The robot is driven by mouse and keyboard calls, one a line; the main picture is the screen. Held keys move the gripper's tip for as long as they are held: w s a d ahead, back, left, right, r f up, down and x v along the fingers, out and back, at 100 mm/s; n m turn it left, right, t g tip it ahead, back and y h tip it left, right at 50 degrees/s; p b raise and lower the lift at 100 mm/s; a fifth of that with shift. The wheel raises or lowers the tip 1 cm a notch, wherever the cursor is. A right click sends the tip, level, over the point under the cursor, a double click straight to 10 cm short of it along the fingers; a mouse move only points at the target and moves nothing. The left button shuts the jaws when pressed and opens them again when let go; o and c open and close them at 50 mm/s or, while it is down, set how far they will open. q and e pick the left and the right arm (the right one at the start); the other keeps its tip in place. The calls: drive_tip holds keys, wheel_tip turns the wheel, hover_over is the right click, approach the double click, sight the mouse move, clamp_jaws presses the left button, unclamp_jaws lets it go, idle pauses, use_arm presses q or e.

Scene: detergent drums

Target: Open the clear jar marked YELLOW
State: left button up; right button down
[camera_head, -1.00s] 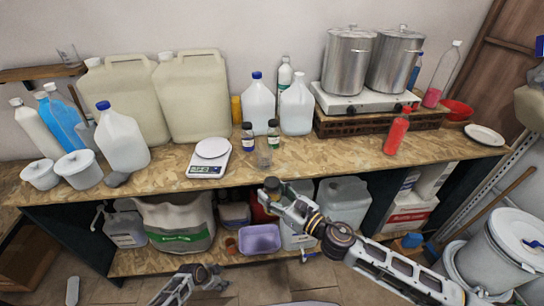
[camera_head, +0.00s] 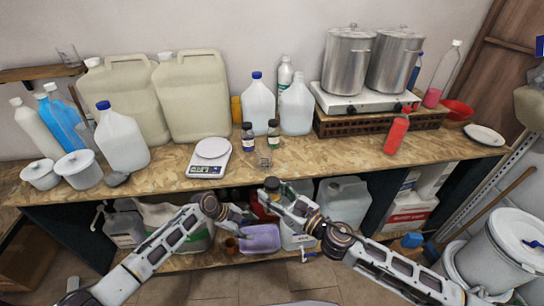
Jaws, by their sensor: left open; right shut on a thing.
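My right gripper (camera_head: 281,200) is shut on a small jar with a dark lid (camera_head: 272,184) and holds it in front of the table's front edge. The fingers hide part of the jar's body, and no label on it can be read. My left gripper (camera_head: 240,218) is open and empty, to the left of and slightly lower than the held jar, apart from it. On the table stand two small dark-lidded jars (camera_head: 247,136) (camera_head: 273,132) with labels too small to read. A small clear container (camera_head: 264,159) stands in front of them.
A kitchen scale (camera_head: 209,160) stands left of the small jars. White jugs (camera_head: 258,103) stand behind them. A red bottle (camera_head: 397,133) and a hot plate with two pots (camera_head: 365,102) are at the right. The purple tub (camera_head: 260,239) is on the lower shelf. The table front is mostly clear.

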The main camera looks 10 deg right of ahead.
use_arm(q)
drive_tip(key=w+d+r+m+g, duration=0.15)
drive_tip(key=d+r+m, duration=0.25)
drive_tip(key=r, duration=0.4)
drive_tip(key=w+d+r+m+t, duration=0.1)
drive_tip(key=w+d+r+m, duration=0.15)
drive_tip(key=r, duration=0.65)
wheel_tip(320, 180, up, 22)
drive_tip(key=m+y, duration=0.7)
drive_tip(key=m, duration=0.7)
hover_over(272, 181)
drive_tip(key=shift+w+d, duration=0.2)
drive_tip(key=shift+d, duration=0.05)
drive_tip(key=shift+s+a+r+m, duration=0.15)
drive_tip(key=shift+s+a+m, duration=0.1)
drive_tip(key=shift+m, duration=0.2)
drive_tip(key=shift+f, duration=4.05)
